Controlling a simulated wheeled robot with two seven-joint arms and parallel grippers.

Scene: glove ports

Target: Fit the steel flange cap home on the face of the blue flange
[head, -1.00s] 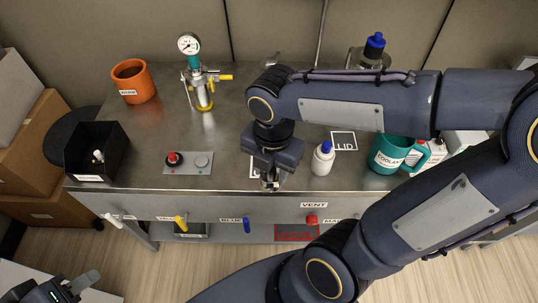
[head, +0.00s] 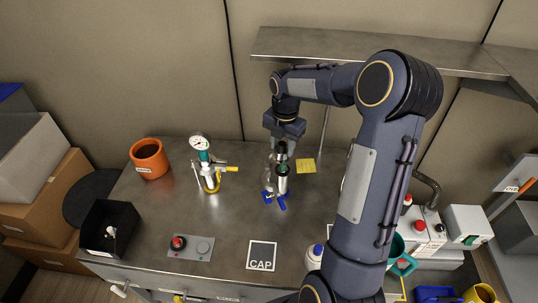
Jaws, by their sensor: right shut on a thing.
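My right gripper (head: 281,149) is high over the back middle of the table, pointing down. It is shut on a small dark and metallic piece, apparently the steel flange cap, which is partly hidden by the fingers. Just below stands an upright metal fitting (head: 283,171) with a pale green top and blue parts (head: 275,199) at its foot. I take this for the blue flange, but its face is not clear. I cannot tell whether the held piece touches it. The square marked CAP (head: 262,256) is empty. My left gripper is not in view.
A gauge stand (head: 203,163) and an orange pot (head: 149,158) stand to the left. A black bin (head: 108,228) and a button panel (head: 191,247) are at front left. A white bottle (head: 314,258) stands beside my right arm. A shelf (head: 370,52) overhangs the back right.

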